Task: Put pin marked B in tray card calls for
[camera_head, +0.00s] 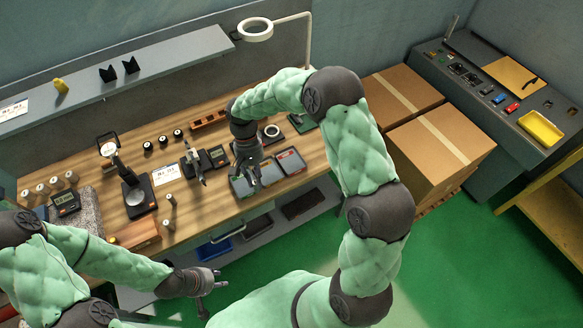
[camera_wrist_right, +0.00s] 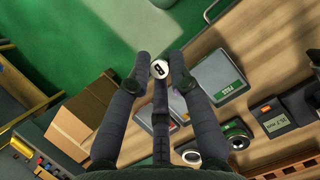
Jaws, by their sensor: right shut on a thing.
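My right gripper (camera_head: 250,180) is shut on the pin marked B (camera_wrist_right: 160,70). The pin's white end with a black B shows between the fingertips in the right wrist view. In the head view this gripper is over the left grey tray (camera_head: 240,188); the pin is not clear there. That tray has a green label reading PASS in the right wrist view (camera_wrist_right: 215,72). The right tray (camera_head: 290,161) has a red label. A white card (camera_head: 165,174) stands on the bench, its print too small to read. My left gripper (camera_head: 212,280) is low, off the bench front; its fingers are unclear.
The wooden bench (camera_head: 220,207) also holds a black stand (camera_head: 137,195), a dark meter (camera_head: 66,202), several pale cylinders at the left and a ring (camera_head: 271,131) behind the trays. Cardboard boxes (camera_head: 440,150) stand right of the bench. Bins (camera_head: 214,250) sit on the shelf below.

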